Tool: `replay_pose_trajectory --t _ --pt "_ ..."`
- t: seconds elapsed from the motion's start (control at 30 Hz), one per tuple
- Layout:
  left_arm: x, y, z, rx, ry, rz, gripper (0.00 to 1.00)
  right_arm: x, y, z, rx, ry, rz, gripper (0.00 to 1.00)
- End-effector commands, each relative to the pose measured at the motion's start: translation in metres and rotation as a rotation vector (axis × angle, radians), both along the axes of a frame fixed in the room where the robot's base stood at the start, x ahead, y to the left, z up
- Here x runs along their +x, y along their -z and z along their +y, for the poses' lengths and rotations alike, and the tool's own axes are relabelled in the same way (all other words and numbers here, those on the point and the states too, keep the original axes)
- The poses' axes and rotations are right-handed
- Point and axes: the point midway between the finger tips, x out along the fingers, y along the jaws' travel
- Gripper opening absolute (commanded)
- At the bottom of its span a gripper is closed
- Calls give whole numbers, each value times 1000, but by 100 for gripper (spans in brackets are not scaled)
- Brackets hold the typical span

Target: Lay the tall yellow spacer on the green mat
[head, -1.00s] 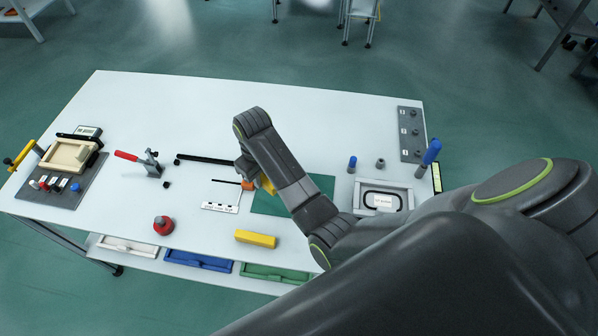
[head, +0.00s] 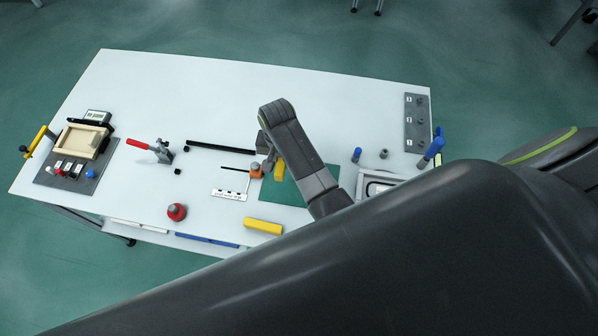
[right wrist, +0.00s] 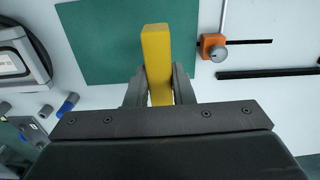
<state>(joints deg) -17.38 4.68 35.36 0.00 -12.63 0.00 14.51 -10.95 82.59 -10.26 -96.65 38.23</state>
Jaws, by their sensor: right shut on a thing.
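My right gripper (right wrist: 158,88) is shut on a yellow spacer (right wrist: 157,55), a long square-sided block. In the right wrist view the spacer sticks out beyond the fingers, over the green mat (right wrist: 105,45). In the head view the held spacer (head: 279,172) shows beside my right gripper (head: 270,162), at the upper left part of the green mat (head: 290,196). My arm hides part of the mat. I cannot tell whether the spacer touches it. A second yellow block (head: 263,226) lies on the white table in front of the mat. My left gripper is not in view.
An orange-based knob piece (head: 257,170) with a thin rod stands close left of the mat. A black bar (head: 220,147) lies behind it. A grey tray (head: 366,187) and blue peg (head: 357,155) are to the right. A red knob (head: 177,212) stands at front left.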

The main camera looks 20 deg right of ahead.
Motion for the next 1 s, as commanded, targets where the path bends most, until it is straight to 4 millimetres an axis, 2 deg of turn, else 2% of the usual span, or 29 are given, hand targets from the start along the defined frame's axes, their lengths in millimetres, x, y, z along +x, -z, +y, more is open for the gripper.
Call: replay_pose_trajectory --t 0.07,0.4,0.63,0.83,1.0 --pt "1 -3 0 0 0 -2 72 -2 6 0 -1 14 4 0" --pt "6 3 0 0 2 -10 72 -1 59 0 -1 15 2 0" --pt "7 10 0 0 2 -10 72 -2 77 0 -1 15 2 0" --pt "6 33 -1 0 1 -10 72 -1 97 0 0 15 0 0" --pt "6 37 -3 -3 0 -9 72 -1 100 0 0 15 0 0"
